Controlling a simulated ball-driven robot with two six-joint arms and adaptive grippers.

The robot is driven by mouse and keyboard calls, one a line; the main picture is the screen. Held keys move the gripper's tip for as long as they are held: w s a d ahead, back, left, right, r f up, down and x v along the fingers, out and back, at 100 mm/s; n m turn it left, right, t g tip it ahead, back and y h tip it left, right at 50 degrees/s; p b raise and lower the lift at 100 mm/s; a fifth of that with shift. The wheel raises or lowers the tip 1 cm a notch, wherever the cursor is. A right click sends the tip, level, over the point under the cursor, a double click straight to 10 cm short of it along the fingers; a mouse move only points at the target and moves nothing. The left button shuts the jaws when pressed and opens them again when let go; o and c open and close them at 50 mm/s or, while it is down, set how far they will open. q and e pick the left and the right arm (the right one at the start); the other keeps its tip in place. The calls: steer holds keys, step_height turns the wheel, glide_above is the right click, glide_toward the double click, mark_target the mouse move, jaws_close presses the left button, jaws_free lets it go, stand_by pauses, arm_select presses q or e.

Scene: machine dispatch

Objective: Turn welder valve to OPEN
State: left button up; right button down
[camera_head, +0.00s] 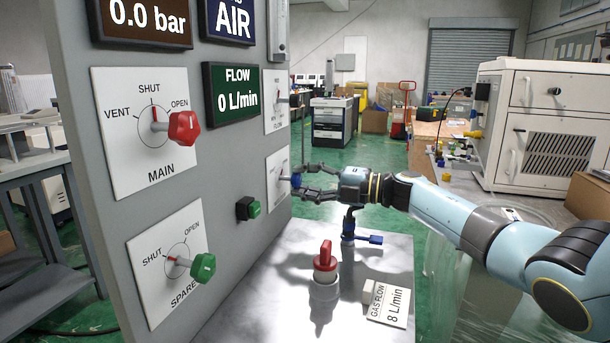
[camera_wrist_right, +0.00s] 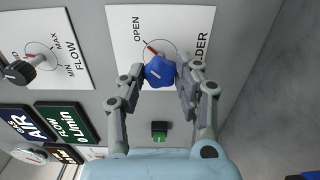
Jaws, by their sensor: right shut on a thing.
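The welder valve is a blue knob (camera_wrist_right: 160,71) on a white plate (camera_wrist_right: 186,24) lettered OPEN and partly "...LDER". A red mark at the dial's edge points up-left towards the word OPEN. The rest of the dial lettering is hidden by my fingers. My right gripper (camera_wrist_right: 160,78) is shut on the blue knob, with a finger on each side. In the head view, my right gripper (camera_head: 300,181) reaches in from the right to the blue knob (camera_head: 296,180) on the panel's lower right plate. My left gripper is not in view.
The grey panel (camera_head: 232,160) also holds a red MAIN knob (camera_head: 184,127) at SHUT, a green SPARE knob (camera_head: 202,267), a black FLOW knob (camera_wrist_right: 20,71) and a FLOW display (camera_head: 232,92) reading 0 L/min. A red-handled fitting (camera_head: 325,262) and a blue-handled valve (camera_head: 362,238) stand below my arm.

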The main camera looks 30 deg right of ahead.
steer(key=shift+m, duration=0.4)
steer(key=c, duration=0.9)
jaws_free()
steer(key=shift+d, duration=0.1)
steer(key=shift+c, duration=0.2)
steer(key=v, duration=1.2)
steer(key=shift+s, duration=0.1)
